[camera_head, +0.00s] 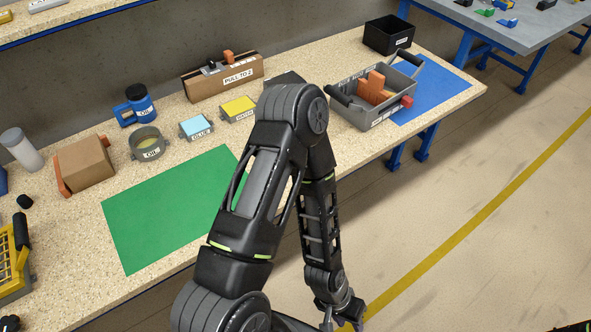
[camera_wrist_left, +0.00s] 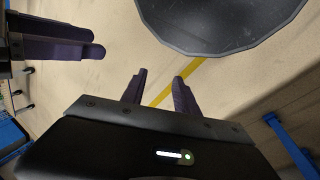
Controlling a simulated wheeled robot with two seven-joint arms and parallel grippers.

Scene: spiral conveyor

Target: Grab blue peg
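I cannot make out a clear blue peg in either view. Small blue pieces (camera_head: 508,22) lie on the grey table at the top right, too small to identify. A blue item is cut off at the left edge. What seems to be my left arm crosses the middle of the head view, its gripper (camera_head: 346,315) low over the floor and partly cut off. In the left wrist view, my left gripper (camera_wrist_left: 158,92) has its two purple fingers apart, with nothing between them. Another pair of purple fingers, apparently my right gripper (camera_wrist_left: 85,40), shows at upper left; its opening is unclear.
The speckled workbench (camera_head: 195,218) holds a green mat (camera_head: 150,215), a blue mat (camera_head: 435,88), a grey crate (camera_head: 355,112) with orange pieces, a long brown box (camera_head: 225,80), a blue can (camera_head: 140,102) and a black bin (camera_head: 388,36). The floor in front is clear.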

